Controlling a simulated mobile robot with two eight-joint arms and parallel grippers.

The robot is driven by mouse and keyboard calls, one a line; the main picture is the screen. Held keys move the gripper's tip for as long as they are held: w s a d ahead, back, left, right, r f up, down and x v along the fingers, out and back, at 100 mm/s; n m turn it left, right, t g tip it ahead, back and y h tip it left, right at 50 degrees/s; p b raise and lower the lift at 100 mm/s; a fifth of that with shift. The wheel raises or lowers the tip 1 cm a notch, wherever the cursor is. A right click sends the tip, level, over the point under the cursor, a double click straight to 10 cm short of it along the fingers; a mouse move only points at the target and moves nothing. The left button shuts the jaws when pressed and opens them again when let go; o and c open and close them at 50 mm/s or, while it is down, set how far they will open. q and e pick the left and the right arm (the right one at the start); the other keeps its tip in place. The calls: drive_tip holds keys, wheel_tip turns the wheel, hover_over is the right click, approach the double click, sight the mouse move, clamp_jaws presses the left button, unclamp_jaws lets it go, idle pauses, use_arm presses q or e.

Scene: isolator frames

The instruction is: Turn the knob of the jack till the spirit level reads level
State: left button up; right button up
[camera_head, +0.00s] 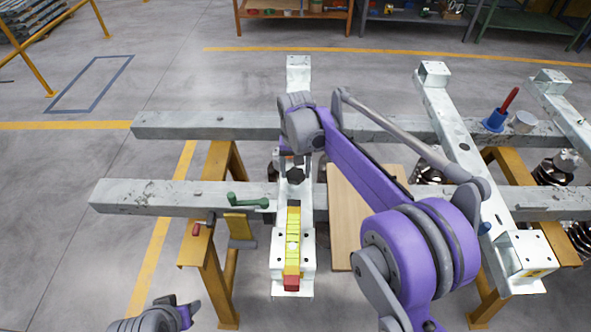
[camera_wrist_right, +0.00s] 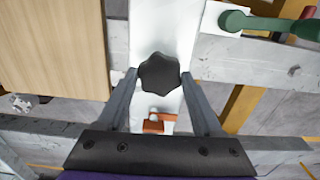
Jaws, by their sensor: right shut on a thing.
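The black lobed knob (camera_head: 295,175) of the jack sits on a white bracket in the middle of the head view. In the right wrist view the knob (camera_wrist_right: 159,73) lies between the two grey fingertips. My right gripper (camera_head: 294,162) is shut on it from above. The yellow spirit level (camera_head: 293,240) lies lengthwise on the white beam (camera_head: 306,256), nearer than the knob. It has a pale spot near its middle; the bubble is too small to read. My left gripper (camera_head: 172,315) is at the bottom left edge, away from everything; its fingers are unclear. Most of the jack is hidden.
Two grey rails (camera_head: 150,196) cross on yellow trestles (camera_head: 208,262). A green-handled clamp (camera_head: 247,201) is left of the beam. A wooden board (camera_head: 345,215) lies to the right. A blue-and-red tool (camera_head: 496,120) and a metal cup (camera_head: 522,122) stand at the right.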

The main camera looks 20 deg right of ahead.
drive_tip(key=n+p, duration=0.1)
drive_tip(key=n, duration=0.9)
drive_tip(key=shift+n, duration=0.3)
drive_tip(key=n+p, duration=0.1)
drive_tip(key=n, duration=0.4)
drive_tip(key=shift+r, duration=0.1)
drive_tip(key=shift+w+n, duration=0.1)
drive_tip(key=shift+n, duration=2.3)
drive_tip(key=o, duration=1.4)
drive_tip(key=shift+c, duration=0.2)
